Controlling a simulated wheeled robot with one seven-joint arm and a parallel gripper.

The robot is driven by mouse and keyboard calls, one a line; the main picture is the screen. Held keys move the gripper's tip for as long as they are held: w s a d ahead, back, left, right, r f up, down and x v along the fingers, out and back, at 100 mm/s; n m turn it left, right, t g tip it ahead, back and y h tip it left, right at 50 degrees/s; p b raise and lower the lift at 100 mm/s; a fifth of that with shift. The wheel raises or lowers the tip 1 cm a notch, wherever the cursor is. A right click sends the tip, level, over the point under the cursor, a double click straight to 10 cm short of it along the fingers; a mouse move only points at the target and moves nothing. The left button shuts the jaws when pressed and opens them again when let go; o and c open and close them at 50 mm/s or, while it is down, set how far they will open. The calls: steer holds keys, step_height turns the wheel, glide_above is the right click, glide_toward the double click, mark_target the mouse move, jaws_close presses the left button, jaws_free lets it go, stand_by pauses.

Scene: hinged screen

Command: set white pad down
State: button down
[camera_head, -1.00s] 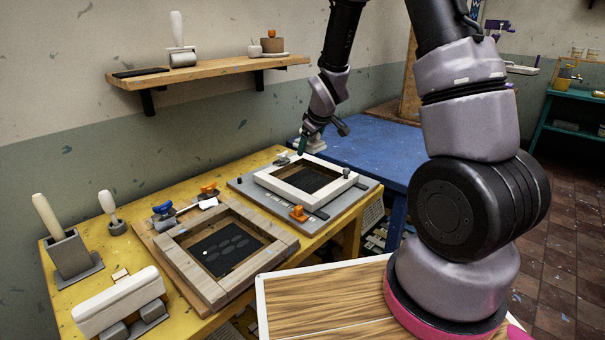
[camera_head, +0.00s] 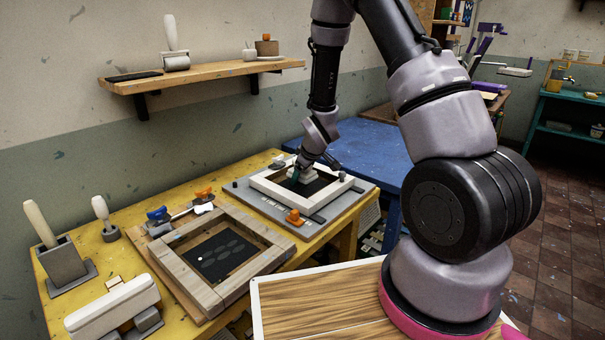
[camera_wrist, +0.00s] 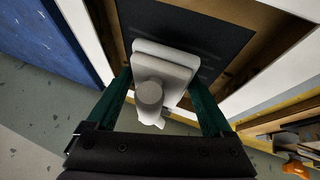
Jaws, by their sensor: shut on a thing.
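The white pad (camera_wrist: 165,75) sits between the two green fingers of my gripper (camera_wrist: 160,100) in the wrist view, with a round grey knob facing the camera. In the head view my gripper (camera_head: 303,172) is over the white-framed screen (camera_head: 262,184), and the white pad also shows below it (camera_head: 300,177). My gripper is shut on the pad. The pad is over the dark panel (camera_wrist: 195,32) inside the frame. I cannot tell whether it touches the panel.
A wooden frame (camera_head: 262,239) with a dark panel lies at the left on the yellow table (camera_head: 75,240). A blue table (camera_head: 370,147) is behind. A shelf (camera_head: 200,75) hangs on the wall.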

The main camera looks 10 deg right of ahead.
steer(key=shift+f, duration=0.15)
steer(key=shift+f, duration=0.35)
steer(key=shift+s, duration=0.1)
jaws_free()
steer(key=shift+s+f, duration=0.1)
steer(key=shift+f, duration=0.05)
